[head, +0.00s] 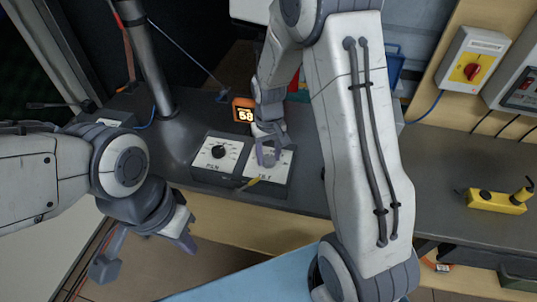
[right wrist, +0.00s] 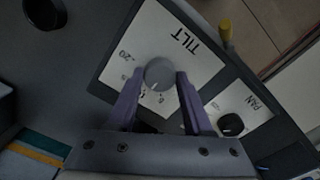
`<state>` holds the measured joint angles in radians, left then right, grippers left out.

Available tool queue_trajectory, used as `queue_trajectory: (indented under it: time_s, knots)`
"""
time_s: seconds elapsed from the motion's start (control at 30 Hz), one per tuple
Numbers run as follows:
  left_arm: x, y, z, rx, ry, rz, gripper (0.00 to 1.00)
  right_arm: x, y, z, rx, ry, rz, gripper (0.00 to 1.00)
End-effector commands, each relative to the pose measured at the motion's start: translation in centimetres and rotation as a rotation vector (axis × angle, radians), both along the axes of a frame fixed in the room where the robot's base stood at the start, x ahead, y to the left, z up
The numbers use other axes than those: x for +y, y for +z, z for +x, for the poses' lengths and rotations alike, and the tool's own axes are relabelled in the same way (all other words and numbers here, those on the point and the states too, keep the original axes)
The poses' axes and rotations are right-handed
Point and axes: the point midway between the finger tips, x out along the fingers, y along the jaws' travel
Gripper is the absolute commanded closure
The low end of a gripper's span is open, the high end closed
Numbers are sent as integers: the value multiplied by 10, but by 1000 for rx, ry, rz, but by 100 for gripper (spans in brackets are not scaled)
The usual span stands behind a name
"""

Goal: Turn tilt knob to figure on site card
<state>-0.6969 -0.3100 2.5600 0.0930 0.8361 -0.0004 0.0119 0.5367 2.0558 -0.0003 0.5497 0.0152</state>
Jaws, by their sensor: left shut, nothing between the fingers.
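The control box on the dark bench has a pan plate with a black pan knob (head: 218,152) and a tilt plate (head: 285,163) to its right. My right gripper (head: 268,158) is down over the tilt plate and hides its knob in the head view. In the right wrist view the grey tilt knob (right wrist: 159,73) sits between the two purple fingertips (right wrist: 159,80). They are close to its sides, but contact is unclear. The orange display (head: 245,115) behind the box seems to read 58. My left gripper (head: 185,235) is shut and empty, left of the box. I cannot make out a site card.
A yellow-tipped part (head: 252,183) sticks up at the box's front edge. A yellow box (head: 497,200) lies on the bench at right, below a red switch (head: 471,71) on the wall. A grey pole (head: 150,60) stands behind at left. My right arm hides the middle.

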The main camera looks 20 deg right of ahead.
Motion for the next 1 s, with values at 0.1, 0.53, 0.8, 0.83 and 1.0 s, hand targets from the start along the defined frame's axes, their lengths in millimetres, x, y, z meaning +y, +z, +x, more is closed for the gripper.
queue_trajectory:
  time_s: [0.1, 0.53, 0.8, 0.83, 1.0]
  knots:
    - [0, 0, 0, 0, 0, 0, 100, 0, 0, 0, -1, -2, 1, 100]
    - [0, 8, 0, 0, 0, 0, 100, 1, 2, 1, -2, -180, 1, 100]
    - [0, 14, 0, 0, 0, 0, 100, 1, 2, 1, -1, -397, 1, 100]
    - [0, 15, 0, 0, 0, 0, 100, 1, 2, 1, -2, -421, 1, 100]
    - [0, 18, 0, 0, 0, 0, 100, 1, 2, 1, -3, -538, 1, 100]
